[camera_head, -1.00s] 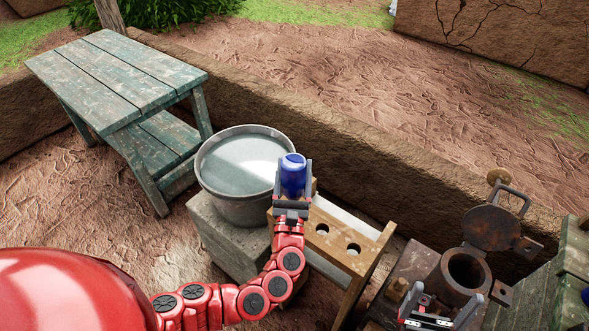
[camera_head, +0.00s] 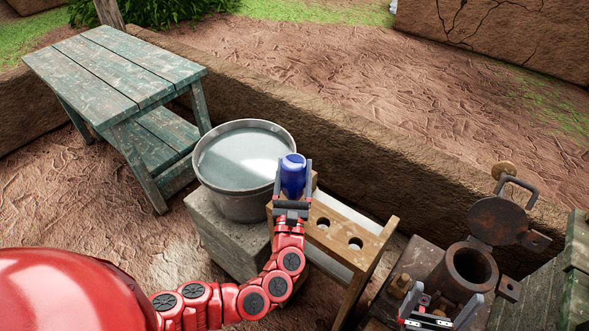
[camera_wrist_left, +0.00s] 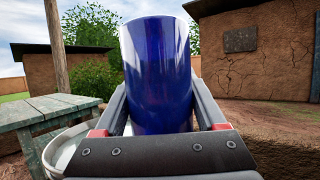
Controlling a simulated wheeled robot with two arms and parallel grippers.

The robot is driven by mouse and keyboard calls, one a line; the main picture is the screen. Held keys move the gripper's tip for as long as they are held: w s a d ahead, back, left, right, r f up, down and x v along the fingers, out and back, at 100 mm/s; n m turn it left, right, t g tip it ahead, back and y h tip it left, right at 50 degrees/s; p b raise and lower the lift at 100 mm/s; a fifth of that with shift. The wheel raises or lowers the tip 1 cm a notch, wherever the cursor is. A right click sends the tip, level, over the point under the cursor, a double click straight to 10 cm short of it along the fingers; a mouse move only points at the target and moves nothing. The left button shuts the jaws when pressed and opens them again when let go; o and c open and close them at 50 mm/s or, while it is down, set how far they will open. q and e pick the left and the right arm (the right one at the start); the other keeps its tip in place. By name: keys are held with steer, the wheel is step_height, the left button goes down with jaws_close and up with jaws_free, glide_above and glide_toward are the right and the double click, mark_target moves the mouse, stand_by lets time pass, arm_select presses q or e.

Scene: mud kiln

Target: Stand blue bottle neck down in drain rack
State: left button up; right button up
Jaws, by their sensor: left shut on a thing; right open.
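The blue bottle (camera_head: 293,174) is held between the fingers of my left gripper (camera_head: 293,190), which is shut on it. In the left wrist view the bottle (camera_wrist_left: 158,75) stands roughly upright between the fingers; its neck cannot be made out. The wooden drain rack (camera_head: 341,258) has round holes in its top board, two of them in plain view. The bottle and left gripper are over or beside the rack's left end and hide it. My right gripper (camera_head: 440,309) is open and empty at the bottom right, in front of the metal pot.
A metal tub of water (camera_head: 215,198) sits on a grey block (camera_head: 222,237), just left of the bottle. A rusty lidded pot (camera_head: 468,266) stands at right. A green wooden bench (camera_head: 110,75) is at back left. A low mud wall (camera_head: 350,165) runs behind.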

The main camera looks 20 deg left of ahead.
arm_select(q)
steer(key=shift+f+b, duration=1.1)
steer(key=shift+f, duration=0.1)
steer(key=o, duration=1.4)
steer(key=shift+c, duration=0.2)
steer(key=shift+r, duration=0.5)
step_height(320, 180, up, 3)
steer(key=shift+r+p, duration=0.1)
steer(key=shift+p, duration=0.3)
steer(key=s+d, duration=0.4)
steer(key=s, duration=1.1)
steer(key=shift+s+d+r, duration=0.2)
steer(key=shift+s+r, duration=0.05)
steer(key=shift+r, duration=0.15)
